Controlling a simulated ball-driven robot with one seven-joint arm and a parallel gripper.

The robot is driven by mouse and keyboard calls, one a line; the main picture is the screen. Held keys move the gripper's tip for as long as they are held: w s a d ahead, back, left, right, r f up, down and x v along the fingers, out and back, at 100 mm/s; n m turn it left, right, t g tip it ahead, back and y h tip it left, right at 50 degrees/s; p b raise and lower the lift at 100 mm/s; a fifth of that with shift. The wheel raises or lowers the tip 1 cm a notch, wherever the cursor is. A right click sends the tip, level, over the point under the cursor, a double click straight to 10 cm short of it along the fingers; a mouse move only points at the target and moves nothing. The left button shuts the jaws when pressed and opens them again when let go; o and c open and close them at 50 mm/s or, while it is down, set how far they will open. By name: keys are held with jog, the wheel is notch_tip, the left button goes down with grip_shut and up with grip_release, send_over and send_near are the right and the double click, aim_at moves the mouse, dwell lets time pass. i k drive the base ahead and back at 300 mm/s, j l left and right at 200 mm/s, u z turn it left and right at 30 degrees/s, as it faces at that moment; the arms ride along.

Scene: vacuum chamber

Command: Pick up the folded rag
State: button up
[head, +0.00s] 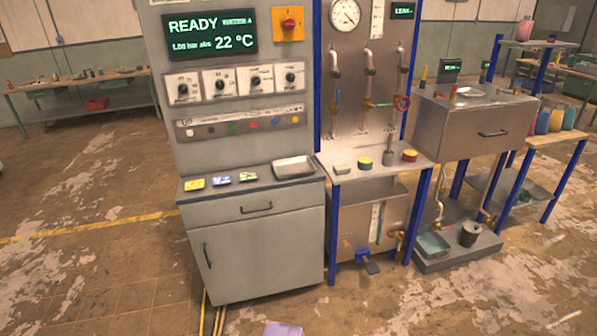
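No thing in the head view shows clearly as a folded rag. A small pale, flat block (343,169) lies on the narrow bench below the gauge panel; it is too small to tell if it is folded cloth. A lavender piece (283,329) shows at the bottom edge, mostly cut off; I cannot tell what it is or what it rests on. My gripper is not in view.
A grey control cabinet (255,240) stands in the middle, with a metal tray (294,167) and several coloured cards on its ledge. The narrow bench (375,158) has blue legs. A steel chamber (475,125) stands right. A workbench (85,82) stands back left. Worn floor is open in front.

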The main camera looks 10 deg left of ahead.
aim_at(341, 169)
jog(key=z, duration=3.5)
jog(key=u, duration=3.5)
jog(key=i+u, duration=0.25)
jog(key=u, duration=0.15)
jog(key=i+l+u, duration=0.35)
jog(key=k+j, duration=0.05)
jog(key=j, duration=0.05)
